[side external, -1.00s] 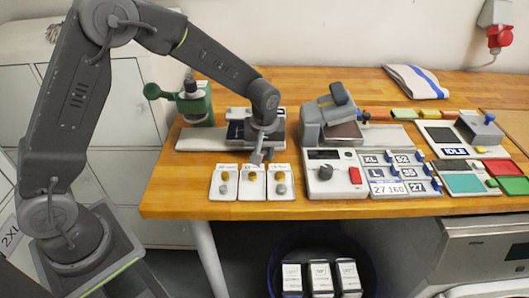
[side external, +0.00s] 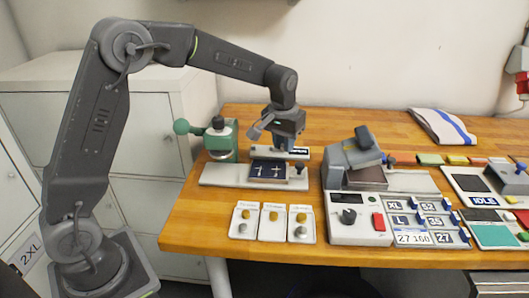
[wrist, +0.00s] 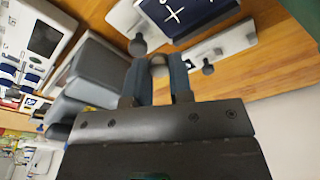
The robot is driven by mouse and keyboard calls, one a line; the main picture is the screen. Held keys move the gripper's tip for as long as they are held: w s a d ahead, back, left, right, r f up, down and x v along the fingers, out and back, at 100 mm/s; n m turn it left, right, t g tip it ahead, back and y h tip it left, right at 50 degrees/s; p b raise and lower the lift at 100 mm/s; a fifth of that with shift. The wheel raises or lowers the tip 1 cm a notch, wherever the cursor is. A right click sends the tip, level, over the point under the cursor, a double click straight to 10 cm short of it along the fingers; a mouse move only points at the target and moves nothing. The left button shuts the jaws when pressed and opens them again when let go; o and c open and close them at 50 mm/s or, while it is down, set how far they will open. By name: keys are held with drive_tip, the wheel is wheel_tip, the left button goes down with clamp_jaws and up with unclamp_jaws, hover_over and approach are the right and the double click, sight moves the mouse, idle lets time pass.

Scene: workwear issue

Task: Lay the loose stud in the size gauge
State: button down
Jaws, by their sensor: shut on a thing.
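My gripper (wrist: 158,82) is shut on a small grey stud (wrist: 158,60), seen between its two dark fingertips in the wrist view. In the side view my gripper (side external: 287,143) hangs over the back of a dark blue plate with white cross marks (side external: 270,171), apparently the size gauge. The stud cannot be made out there. The plate also shows at the top of the wrist view (wrist: 190,12), beyond the fingertips. I cannot tell exactly how high the stud is above it.
The plate sits on a pale base (side external: 222,178) beside a green press (side external: 220,140). Several white stud cards (side external: 272,222) lie in front. A grey device (side external: 352,160) and a control box (side external: 358,218) stand to the right. A folded towel (side external: 443,126) lies at the back.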

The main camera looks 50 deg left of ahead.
sight(263, 150)
drive_tip(key=w+a+m+h, duration=0.1)
drive_tip(key=w+a+m, duration=0.1)
drive_tip(key=a+m, duration=0.45)
drive_tip(key=w+a+m, duration=0.3)
drive_tip(key=a+m, duration=0.3)
drive_tip(key=a, duration=0.2)
drive_tip(key=f, duration=0.9)
drive_tip(key=shift+s+f, duration=0.1)
drive_tip(key=shift+s, duration=0.15)
drive_tip(key=shift+f, duration=0.15)
drive_tip(key=c, duration=1)
unclamp_jaws()
